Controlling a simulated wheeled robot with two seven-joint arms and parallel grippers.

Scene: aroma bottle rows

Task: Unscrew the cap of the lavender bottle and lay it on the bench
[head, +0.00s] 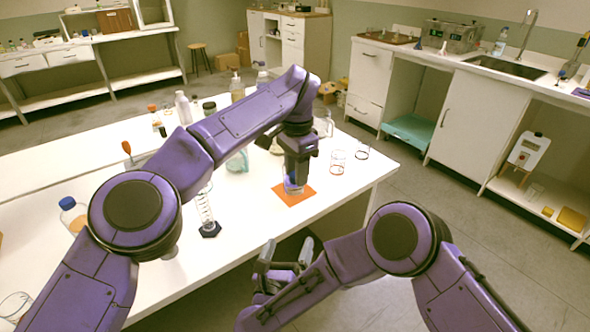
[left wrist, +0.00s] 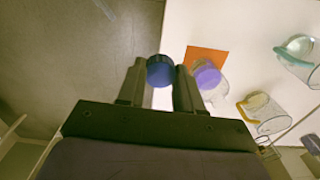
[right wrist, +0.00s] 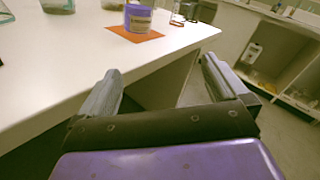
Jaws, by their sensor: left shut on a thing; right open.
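My left gripper (head: 294,178) points down over the orange mat (head: 308,192) on the bench. It is shut on a dark blue cap (left wrist: 160,70), seen between its fingertips in the left wrist view. My right gripper (right wrist: 160,72) is open and empty, low beside the bench's front edge.
The white bench (head: 240,235) has bare room in front of the mat. A glass cylinder (head: 206,212) stands left of the mat. Glass beakers (head: 337,163) stand behind it to the right. Several bottles and jars crowd the bench's far side.

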